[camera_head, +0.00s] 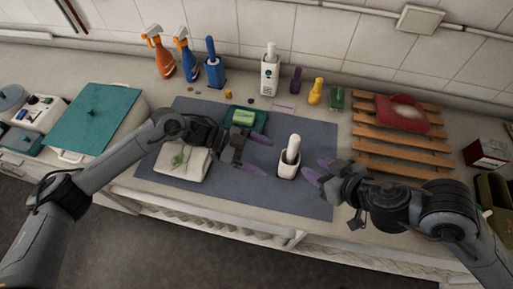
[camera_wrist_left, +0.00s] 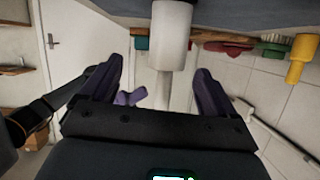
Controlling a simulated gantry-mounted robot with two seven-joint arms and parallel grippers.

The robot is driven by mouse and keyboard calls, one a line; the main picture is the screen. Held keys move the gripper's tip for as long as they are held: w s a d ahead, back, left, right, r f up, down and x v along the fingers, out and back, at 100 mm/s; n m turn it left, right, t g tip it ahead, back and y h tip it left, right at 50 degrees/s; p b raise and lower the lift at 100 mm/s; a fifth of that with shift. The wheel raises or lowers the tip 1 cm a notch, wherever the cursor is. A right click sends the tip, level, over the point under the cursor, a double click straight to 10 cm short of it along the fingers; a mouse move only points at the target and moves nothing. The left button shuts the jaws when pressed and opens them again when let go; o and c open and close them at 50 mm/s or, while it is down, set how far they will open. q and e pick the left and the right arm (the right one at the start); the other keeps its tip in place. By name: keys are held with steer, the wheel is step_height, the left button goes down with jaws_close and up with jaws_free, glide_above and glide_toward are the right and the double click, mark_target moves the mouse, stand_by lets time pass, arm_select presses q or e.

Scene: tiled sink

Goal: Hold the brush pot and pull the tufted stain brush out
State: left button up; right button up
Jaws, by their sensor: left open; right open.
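The white brush pot (camera_head: 289,171) stands upright on the grey-blue mat. The white handle of the stain brush (camera_head: 293,146) rises out of it, and the tuft is hidden inside. My left gripper (camera_head: 263,155) is open and empty just left of the pot, its purple fingers pointing at it. In the left wrist view, which is upside down, the pot (camera_wrist_left: 172,45) shows ahead, in line with the gap between the left fingers (camera_wrist_left: 163,78). My right gripper (camera_head: 313,168) is open and empty close on the pot's right side, near the handle.
A green sponge on a dark tray (camera_head: 233,127) lies behind the left gripper. A folded cloth (camera_head: 182,162) is at left. Spray bottles (camera_head: 164,65) and a white bottle (camera_head: 270,75) stand at the back. A wooden rack (camera_head: 380,150) with a red item is at right. The front mat is clear.

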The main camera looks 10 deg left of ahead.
mark_target(289, 163)
arm_select(q)
steer(key=shift+w+a+n+g, duration=0.3)
steer(key=shift+w+a, duration=0.25)
steer(key=shift+w, duration=0.15)
steer(key=shift+y, duration=0.3)
steer(key=x, duration=1)
steer(key=shift+w+d, duration=0.1)
steer(key=shift+d, duration=0.1)
steer(key=c, duration=1.2)
steer(key=shift+o, duration=0.2)
arm_select(e)
steer(key=shift+c, duration=0.4)
